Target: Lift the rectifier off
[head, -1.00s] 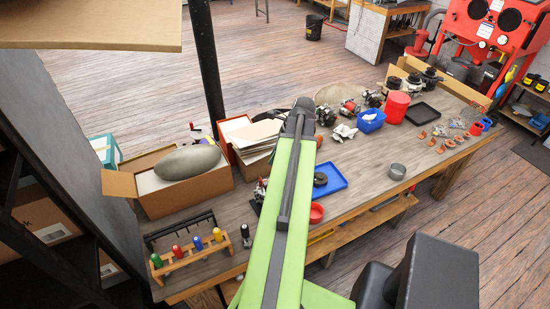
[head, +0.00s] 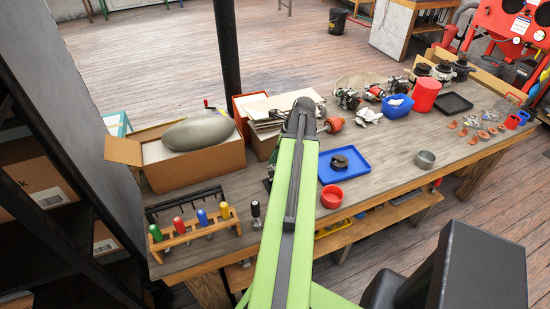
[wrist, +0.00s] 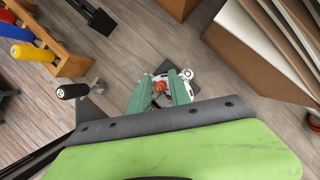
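In the wrist view, my gripper (wrist: 160,90) has its two green fingers apart, pointing at a small silver-and-dark assembly on the bench. A silver piece (wrist: 186,74) of the assembly shows just beyond the right finger. I cannot make out the rectifier as a separate part, and contact with the fingers cannot be told. In the head view my own arm hides the gripper and most of the assembly.
A screwdriver rack (head: 190,236) and a black-handled tool (head: 256,212) stand left of my arm. A cardboard box (head: 195,170) and a carton of boards (head: 262,140) lie behind.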

